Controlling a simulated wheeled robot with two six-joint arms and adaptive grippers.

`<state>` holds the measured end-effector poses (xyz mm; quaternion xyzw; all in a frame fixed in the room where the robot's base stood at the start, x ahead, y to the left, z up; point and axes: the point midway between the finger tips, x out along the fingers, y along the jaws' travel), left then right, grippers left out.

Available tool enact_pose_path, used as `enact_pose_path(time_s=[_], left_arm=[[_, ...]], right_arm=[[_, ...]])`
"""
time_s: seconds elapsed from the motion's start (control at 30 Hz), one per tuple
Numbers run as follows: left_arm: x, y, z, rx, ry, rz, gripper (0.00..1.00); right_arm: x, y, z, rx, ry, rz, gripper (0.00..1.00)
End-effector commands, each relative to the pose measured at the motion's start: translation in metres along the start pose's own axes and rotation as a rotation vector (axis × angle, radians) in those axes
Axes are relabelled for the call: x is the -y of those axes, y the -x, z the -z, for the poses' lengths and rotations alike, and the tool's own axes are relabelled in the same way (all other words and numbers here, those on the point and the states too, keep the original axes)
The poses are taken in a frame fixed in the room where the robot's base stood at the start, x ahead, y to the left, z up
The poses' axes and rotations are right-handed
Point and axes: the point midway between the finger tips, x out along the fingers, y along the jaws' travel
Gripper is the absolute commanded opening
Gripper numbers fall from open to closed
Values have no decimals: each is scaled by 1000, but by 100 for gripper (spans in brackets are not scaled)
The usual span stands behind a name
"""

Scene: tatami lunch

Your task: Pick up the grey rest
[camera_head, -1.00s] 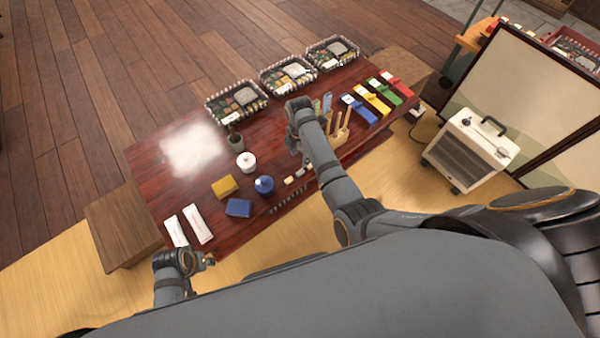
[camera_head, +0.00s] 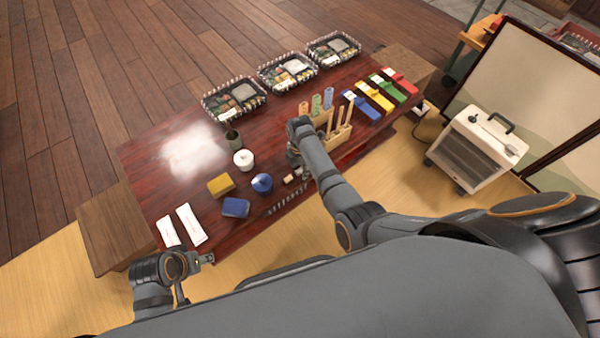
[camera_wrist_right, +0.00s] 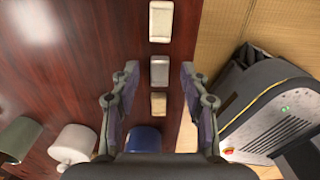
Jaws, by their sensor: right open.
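The grey rest (camera_wrist_right: 159,70) is the middle one of three small blocks in a row on the dark red table (camera_wrist_right: 60,85). A cream rest (camera_wrist_right: 160,20) lies above it in the right wrist view and a tan rest (camera_wrist_right: 158,103) below it. My right gripper (camera_wrist_right: 159,78) is open, its fingers left and right of the grey rest with gaps on both sides. In the head view my right gripper (camera_head: 294,160) is over the row, partly hiding it. My left gripper (camera_head: 207,259) is at the table's front left corner; its jaws are too small to read.
A blue pot (camera_head: 262,183), white pot (camera_head: 243,159) and dark cup (camera_head: 233,139) stand left of the right gripper. A wooden holder (camera_head: 338,130) is close on its right. Lunch boxes (camera_head: 234,99) line the far edge.

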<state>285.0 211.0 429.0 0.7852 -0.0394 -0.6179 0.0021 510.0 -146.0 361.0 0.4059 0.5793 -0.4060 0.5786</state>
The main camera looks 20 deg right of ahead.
Motion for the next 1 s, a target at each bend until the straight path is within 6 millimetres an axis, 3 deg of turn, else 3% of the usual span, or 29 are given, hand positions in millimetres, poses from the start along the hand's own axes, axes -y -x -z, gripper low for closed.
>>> enact_pose_path(time_s=[0.13,0.47,0.77,0.87,1.0], left_arm=[[0,1,0,0,0,0,40],[0,1,0,1,0,1,40],[0,3,0,5,0,2,40],[2,10,1,26,-1,9,40],[7,29,3,88,-1,32,40]], right_arm=[[0,1,0,0,0,0,44],[0,1,0,0,0,0,0],[0,4,0,0,0,0,0],[-1,15,0,1,0,-2,0],[-1,43,0,1,0,-3,0]])
